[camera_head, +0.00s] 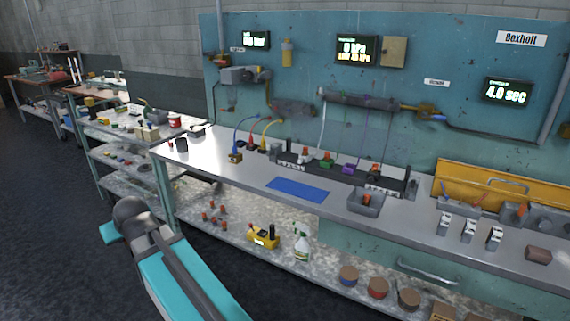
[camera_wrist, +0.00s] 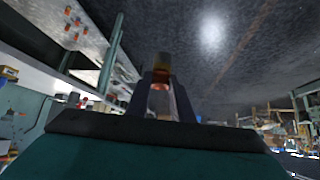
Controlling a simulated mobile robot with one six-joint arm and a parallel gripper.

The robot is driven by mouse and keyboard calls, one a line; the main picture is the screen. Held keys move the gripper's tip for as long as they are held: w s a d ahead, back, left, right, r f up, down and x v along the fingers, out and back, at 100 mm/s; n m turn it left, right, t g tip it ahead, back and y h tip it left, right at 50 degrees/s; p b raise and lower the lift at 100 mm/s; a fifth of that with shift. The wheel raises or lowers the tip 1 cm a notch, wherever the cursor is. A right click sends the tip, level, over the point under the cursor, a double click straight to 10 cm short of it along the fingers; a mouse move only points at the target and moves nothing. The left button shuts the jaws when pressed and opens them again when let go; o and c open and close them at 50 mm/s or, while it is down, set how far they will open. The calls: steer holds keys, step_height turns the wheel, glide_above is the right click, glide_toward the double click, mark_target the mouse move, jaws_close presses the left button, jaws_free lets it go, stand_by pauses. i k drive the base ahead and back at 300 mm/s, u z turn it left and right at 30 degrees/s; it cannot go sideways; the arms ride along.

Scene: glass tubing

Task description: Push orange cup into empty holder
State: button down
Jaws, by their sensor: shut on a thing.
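In the wrist view my gripper (camera_wrist: 161,84) is shut on a small orange-brown cup (camera_wrist: 162,72), which sits between the two fingers and reaches beyond their tips. Dark floor lies behind it. In the head view my arm is at the lower left, in front of the bench; the gripper and held cup cannot be made out there. A long dark rack (camera_head: 335,174) stands on the bench with white, orange, green and purple pieces along it. Which place in it is empty is too small to tell.
A grey tray (camera_head: 366,207) with an orange piece in it and a blue mat (camera_head: 298,190) lie on the bench. Several small orange pieces (camera_head: 213,211), a yellow device (camera_head: 263,238) and a spray bottle (camera_head: 302,248) stand on the lower shelf.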

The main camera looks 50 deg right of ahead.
mark_target(348, 173)
steer(key=z, duration=0.3)
steer(key=i, duration=1.2)
steer(key=z, duration=0.05)
